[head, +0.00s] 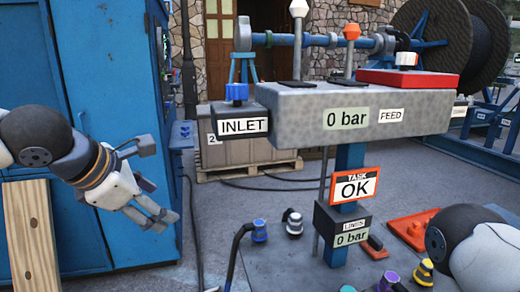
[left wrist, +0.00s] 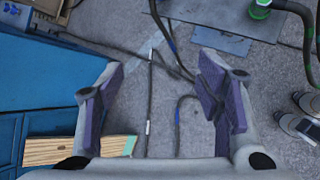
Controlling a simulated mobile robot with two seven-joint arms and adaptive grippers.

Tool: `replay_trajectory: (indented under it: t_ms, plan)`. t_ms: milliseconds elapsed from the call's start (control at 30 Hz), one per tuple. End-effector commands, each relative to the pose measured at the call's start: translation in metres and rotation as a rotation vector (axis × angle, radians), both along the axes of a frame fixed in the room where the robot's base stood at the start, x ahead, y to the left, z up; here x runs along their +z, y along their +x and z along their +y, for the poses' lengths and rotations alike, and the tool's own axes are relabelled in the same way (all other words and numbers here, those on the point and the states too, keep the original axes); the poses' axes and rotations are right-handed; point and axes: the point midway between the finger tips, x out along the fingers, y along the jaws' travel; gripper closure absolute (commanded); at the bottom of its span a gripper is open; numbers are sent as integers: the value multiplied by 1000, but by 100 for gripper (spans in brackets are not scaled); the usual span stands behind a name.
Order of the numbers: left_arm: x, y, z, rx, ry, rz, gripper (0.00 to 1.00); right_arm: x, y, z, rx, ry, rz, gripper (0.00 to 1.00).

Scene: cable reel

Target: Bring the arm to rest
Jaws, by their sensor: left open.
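My left arm comes in from the left in the head view, in front of the blue cabinet. Its gripper (head: 162,181) is open and empty, one finger above the other, and hangs in the air clear of the console.
A blue cabinet (head: 108,75) stands close behind my left arm, with a wooden plank (head: 33,235) in front. The grey console (head: 290,128) with levers, "0 bar" displays and a "TASK OK" sign (head: 354,188) is to the right. Cable connectors (head: 292,222) stand below it. A large cable reel (head: 450,35) is behind.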

Motion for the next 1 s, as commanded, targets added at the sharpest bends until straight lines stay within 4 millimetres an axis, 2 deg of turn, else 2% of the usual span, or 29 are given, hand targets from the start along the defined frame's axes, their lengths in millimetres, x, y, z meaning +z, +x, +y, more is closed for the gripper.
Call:
replay_trajectory:
  t_ms: [33, 67, 100, 133, 200, 267, 300, 367, 400, 500, 600, 633, 733, 1000]
  plan:
    - [-54, -8, -3, -82, 146, 47, 40, -1, -1, 0, -1, -1, 2, 60]
    - [-84, -14, -2, -142, 234, 65, 40, -1, -1, 0, -1, -1, 2, 60]
    - [-122, -26, -2, -233, 346, 88, 40, -1, -1, 0, -1, -1, 3, 60]
    - [-150, -37, -1, -313, 427, 106, 40, 0, -1, 0, -1, -1, 3, 60]
    - [-211, -71, 0, -525, 592, 146, 40, 0, -1, 0, 0, 0, 4, 60]
    - [-258, -108, 3, -738, 708, 178, 40, 0, -1, 0, 0, 0, 4, 60]
    - [-285, -138, 4, -892, 766, 197, 40, 0, -1, 0, 0, 0, 4, 60]
    - [-320, -186, 7, -1135, 823, 219, 40, 0, -1, 0, 0, 0, 4, 60]
    - [-337, -218, 10, -1294, 841, 228, 40, 0, -1, 0, 0, 0, 3, 60]
    - [-363, -293, 18, -1647, 822, 237, 40, 0, -1, 0, 0, 0, 3, 60]
    - [-370, -346, 26, -1886, 768, 231, 40, 0, -1, 0, 0, 0, 3, 60]
    - [-370, -356, 28, -1934, 753, 228, 40, 0, -1, 0, 0, 0, 3, 60]
    - [-370, -376, 31, -2023, 719, 220, 40, 0, -1, 0, 0, 0, 3, 60]
    - [-370, -377, 31, -2031, 716, 216, 40, 0, -1, 0, 0, 0, 3, 60]
